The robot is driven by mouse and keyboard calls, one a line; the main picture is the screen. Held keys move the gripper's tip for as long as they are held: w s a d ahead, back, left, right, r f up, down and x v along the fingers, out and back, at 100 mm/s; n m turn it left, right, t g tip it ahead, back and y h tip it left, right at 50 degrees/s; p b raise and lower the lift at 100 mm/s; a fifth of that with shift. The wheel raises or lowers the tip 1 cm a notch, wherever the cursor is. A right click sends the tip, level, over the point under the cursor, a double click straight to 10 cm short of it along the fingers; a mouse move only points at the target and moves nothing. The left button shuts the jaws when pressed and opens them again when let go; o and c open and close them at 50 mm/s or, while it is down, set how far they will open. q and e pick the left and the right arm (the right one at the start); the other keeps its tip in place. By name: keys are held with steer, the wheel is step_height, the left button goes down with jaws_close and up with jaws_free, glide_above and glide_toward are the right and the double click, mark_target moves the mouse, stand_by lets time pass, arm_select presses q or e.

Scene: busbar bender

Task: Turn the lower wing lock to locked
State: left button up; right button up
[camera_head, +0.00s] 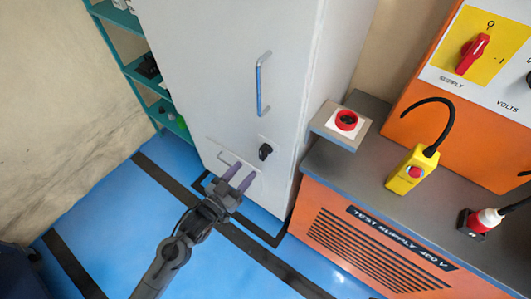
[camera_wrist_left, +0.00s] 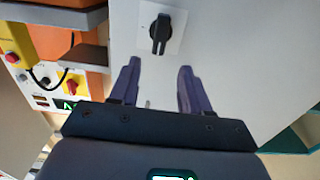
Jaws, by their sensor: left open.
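The lower wing lock is a black knob (camera_head: 265,151) on a small pale plate, low on the front of the light grey cabinet (camera_head: 215,65). It also shows in the left wrist view as a black wing knob (camera_wrist_left: 160,33) on a white square plate, its wing pointing along the picture's vertical. My left gripper (camera_head: 238,176) is below and left of the knob in the head view, fingers apart and empty. In the left wrist view the open fingers (camera_wrist_left: 160,68) point toward the knob, which lies beyond their tips, roughly centred between them. My right gripper is not in view.
A long metal handle (camera_head: 262,84) stands out higher on the cabinet. To the right are a shelf with a red-ringed button (camera_head: 347,120), a yellow pendant box (camera_head: 412,170) and the orange test supply bench (camera_head: 350,240). Teal shelving (camera_head: 140,70) stands at the left. The blue floor is clear.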

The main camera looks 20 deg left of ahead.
mark_target(261, 153)
arm_select(q)
steer(key=b+x, duration=0.2)
steer(key=x, duration=0.7)
steer(key=shift+d, duration=0.1)
steer(key=shift+s, duration=0.1)
jaws_close()
